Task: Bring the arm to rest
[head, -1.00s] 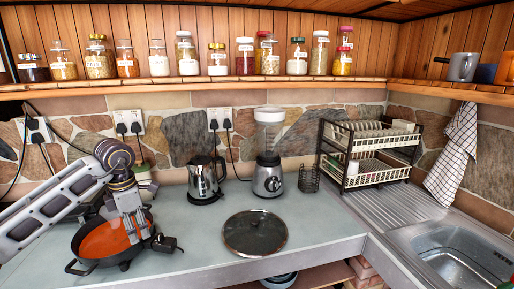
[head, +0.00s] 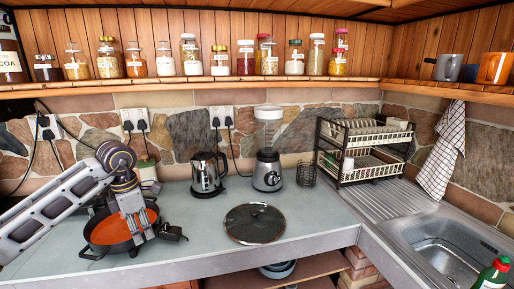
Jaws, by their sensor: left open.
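My left arm comes in from the left and bends down at a rounded joint. My left gripper (head: 137,229) points down over the orange-lined pan (head: 108,232) on the counter. The gripper is open, and I see nothing held between its fingers. It covers part of the pan's right side, and I cannot tell whether it touches the pan. My right gripper is not in view.
A steel kettle (head: 207,176), a blender (head: 268,172) and a glass lid (head: 254,223) stand on the counter (head: 215,250). A dish rack (head: 362,172) and the sink (head: 445,240) are to the right. A green bottle (head: 494,275) shows at lower right. Jars line the shelf (head: 200,84).

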